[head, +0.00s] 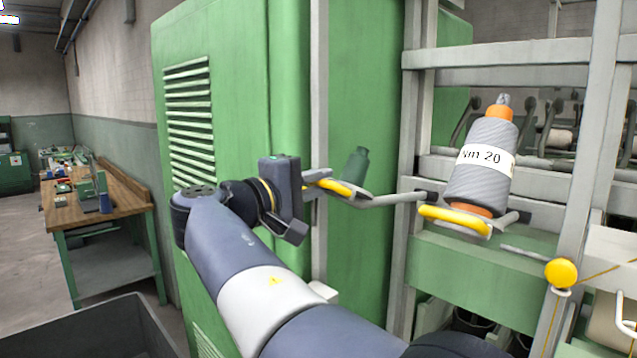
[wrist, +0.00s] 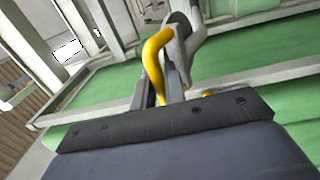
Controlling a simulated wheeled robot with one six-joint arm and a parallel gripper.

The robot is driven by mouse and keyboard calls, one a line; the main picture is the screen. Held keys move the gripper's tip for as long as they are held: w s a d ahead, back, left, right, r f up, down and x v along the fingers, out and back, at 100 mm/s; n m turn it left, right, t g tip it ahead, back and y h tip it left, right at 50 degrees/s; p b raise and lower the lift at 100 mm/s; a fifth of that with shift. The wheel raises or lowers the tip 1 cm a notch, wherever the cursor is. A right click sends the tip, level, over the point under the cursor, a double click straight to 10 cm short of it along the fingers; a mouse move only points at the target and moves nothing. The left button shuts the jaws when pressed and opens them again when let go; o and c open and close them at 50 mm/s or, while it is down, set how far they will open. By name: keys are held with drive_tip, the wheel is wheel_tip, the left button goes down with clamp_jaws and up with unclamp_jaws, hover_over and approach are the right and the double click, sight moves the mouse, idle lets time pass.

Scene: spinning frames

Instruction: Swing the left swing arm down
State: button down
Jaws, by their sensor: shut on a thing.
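The left swing arm (head: 388,200) is a grey rod that reaches out leftward from the machine frame. Its yellow handle (head: 338,188) is at its left end, and a dark green tube (head: 355,170) stands tilted on it. My gripper (head: 314,181) is shut on the yellow handle from the left. In the wrist view the yellow handle (wrist: 153,62) rises from between the fingers of my gripper (wrist: 173,88). The fingertips are partly hidden behind the handle in the wrist view.
A grey bobbin (head: 486,165) labelled "Nm 20" stands to the right above another yellow handle (head: 455,221). A yellow ball (head: 561,273) is at lower right. A green cabinet (head: 235,110) stands behind my arm. A workbench (head: 100,200) is at the left.

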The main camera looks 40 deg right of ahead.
wheel_tip(320, 180, down, 20)
drive_tip(key=h+b, duration=0.4)
drive_tip(key=b, duration=2)
drive_tip(key=shift+f+t, duration=0.25)
drive_tip(key=shift+t, duration=0.05)
drive_tip(key=shift+a, duration=0.1)
drive_tip(key=c, duration=1.8)
unclamp_jaws()
drive_tip(key=b+v, duration=0.1)
drive_tip(key=v, duration=0.9)
drive_tip(key=shift+a+f, duration=0.3)
